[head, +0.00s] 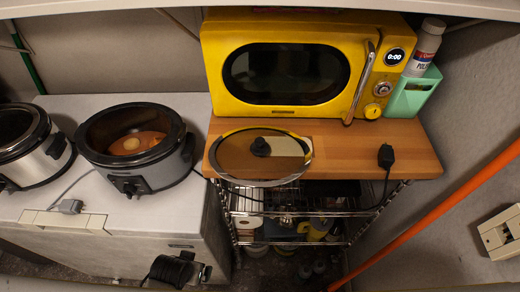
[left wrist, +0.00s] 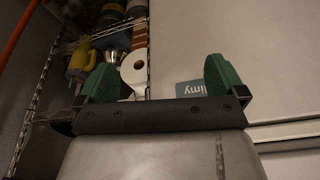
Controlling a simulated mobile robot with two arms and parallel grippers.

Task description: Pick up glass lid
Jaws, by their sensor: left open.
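The glass lid (head: 235,160) is round and clear with a metal rim and a black knob (head: 261,147). In the head view it lies on the front left of a wooden shelf top (head: 345,152), its rim reaching over the front edge. My left gripper (left wrist: 162,80) is open and empty, with green finger pads apart in the left wrist view. In the head view its dark body (head: 175,269) is low in front of the white chest, below and left of the lid, away from it. The lid is not in the left wrist view. My right gripper is not in view.
A yellow microwave (head: 282,75) stands behind the lid. A black plug (head: 386,157) lies to its right. A grey slow cooker (head: 135,146) stands on the white chest (head: 150,216) at left. Wire shelves (head: 300,215) hold items below. An orange pole (head: 430,215) leans at right.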

